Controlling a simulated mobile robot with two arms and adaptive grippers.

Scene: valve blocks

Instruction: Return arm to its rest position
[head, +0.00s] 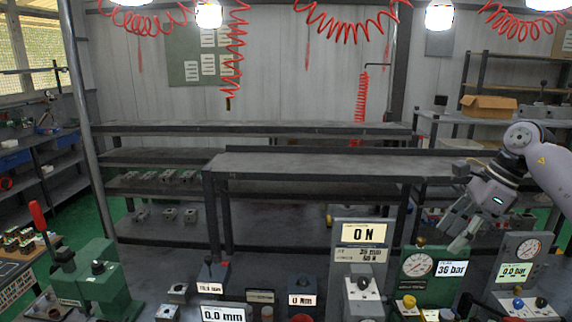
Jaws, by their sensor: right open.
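My right arm (545,165) comes in from the right edge. Its gripper (455,233) hangs down and to the left, open, with nothing visible between its fingers. In the picture the fingers lie just above the green gauge station (425,272) reading 36 bar; I cannot tell how far apart they are in depth. My left arm and gripper are not in view.
Along the front bench stand a grey station (361,250) reading 0 N, a grey gauge station (520,262) reading 0.0 bar and a green press (90,275) with a red lever. Behind is a bare dark table (310,165). Small metal blocks (168,214) sit on a low shelf.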

